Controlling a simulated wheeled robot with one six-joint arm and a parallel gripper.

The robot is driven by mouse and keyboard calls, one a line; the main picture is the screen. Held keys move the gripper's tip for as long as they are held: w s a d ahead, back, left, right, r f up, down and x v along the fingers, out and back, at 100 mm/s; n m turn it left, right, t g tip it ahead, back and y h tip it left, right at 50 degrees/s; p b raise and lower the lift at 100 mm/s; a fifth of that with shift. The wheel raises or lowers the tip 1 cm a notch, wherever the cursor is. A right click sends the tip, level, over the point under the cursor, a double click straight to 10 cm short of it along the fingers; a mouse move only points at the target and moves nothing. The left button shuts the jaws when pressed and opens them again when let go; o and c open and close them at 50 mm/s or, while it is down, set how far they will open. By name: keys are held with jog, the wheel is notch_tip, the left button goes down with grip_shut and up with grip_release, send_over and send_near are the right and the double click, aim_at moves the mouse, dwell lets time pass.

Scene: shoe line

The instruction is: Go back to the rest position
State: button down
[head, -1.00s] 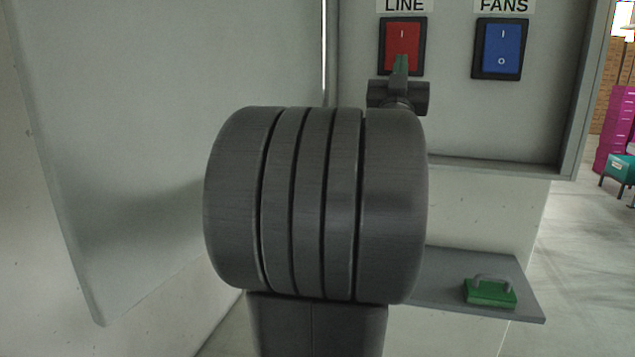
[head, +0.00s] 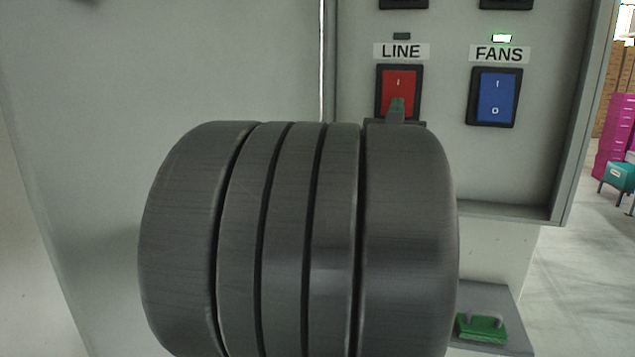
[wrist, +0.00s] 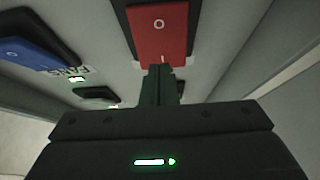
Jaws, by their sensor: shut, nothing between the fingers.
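My gripper (head: 397,107) is shut and empty. In the head view its narrow fingertips overlap the lower part of the red LINE switch (head: 398,86). In the wrist view the shut fingers (wrist: 158,82) point at the end of the red switch (wrist: 158,28) marked I. I cannot tell whether the tips touch it. My large grey arm joint fills the middle of the head view and hides most of the gripper. The lamp above LINE is dark.
A blue FANS switch (head: 494,97) sits right of the red one, under a lit green lamp (head: 502,38). The open panel door (head: 170,60) stands at the left. A grey shelf (head: 515,335) below holds a green block with a handle (head: 482,327).

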jog(key=b+v, duration=0.3)
jog(key=v, duration=0.8)
jog(key=shift+s+r, duration=0.15)
jog(key=shift+r, duration=0.1)
